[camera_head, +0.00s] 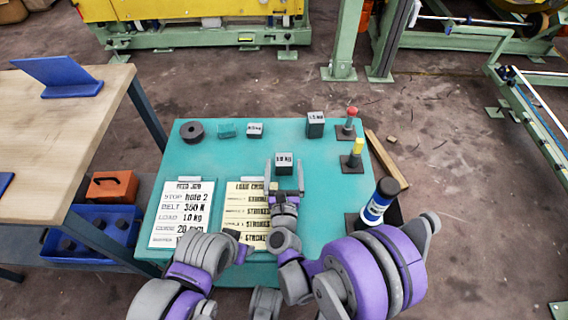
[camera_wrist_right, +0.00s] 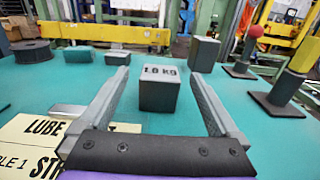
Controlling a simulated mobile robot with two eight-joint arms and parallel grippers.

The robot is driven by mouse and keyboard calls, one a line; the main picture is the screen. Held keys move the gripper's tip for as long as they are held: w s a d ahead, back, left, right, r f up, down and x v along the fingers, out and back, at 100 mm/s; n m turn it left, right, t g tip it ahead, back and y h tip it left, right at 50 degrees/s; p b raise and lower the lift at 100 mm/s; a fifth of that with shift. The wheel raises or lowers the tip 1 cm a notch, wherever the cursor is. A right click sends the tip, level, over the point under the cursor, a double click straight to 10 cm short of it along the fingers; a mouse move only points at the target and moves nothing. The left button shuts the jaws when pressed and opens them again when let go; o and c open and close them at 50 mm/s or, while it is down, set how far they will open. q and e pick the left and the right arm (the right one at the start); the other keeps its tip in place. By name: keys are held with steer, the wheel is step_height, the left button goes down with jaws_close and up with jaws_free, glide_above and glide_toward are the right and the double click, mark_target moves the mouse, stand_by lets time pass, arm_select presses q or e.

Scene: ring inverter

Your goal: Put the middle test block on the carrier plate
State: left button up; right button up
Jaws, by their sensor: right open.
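The middle test block (camera_head: 284,163), a grey cube marked 1.0 kg in the wrist view (camera_wrist_right: 160,90), stands upright on the teal table top. My right gripper (camera_head: 285,168) is open, with one finger on each side of this block. In the wrist view the gripper (camera_wrist_right: 160,82) shows gaps between both fingers and the block. My left gripper (camera_head: 240,242) is low over the lower edge of the cards; its jaws are not clear. I cannot tell which thing is the carrier plate.
A smaller block (camera_head: 255,130) and a taller block (camera_head: 316,124) stand farther back. A dark spool (camera_head: 192,131) and a teal piece (camera_head: 227,130) are at back left.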

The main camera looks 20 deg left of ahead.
mark_target(284, 166)
steer(key=shift+x, duration=1.55)
jaws_close()
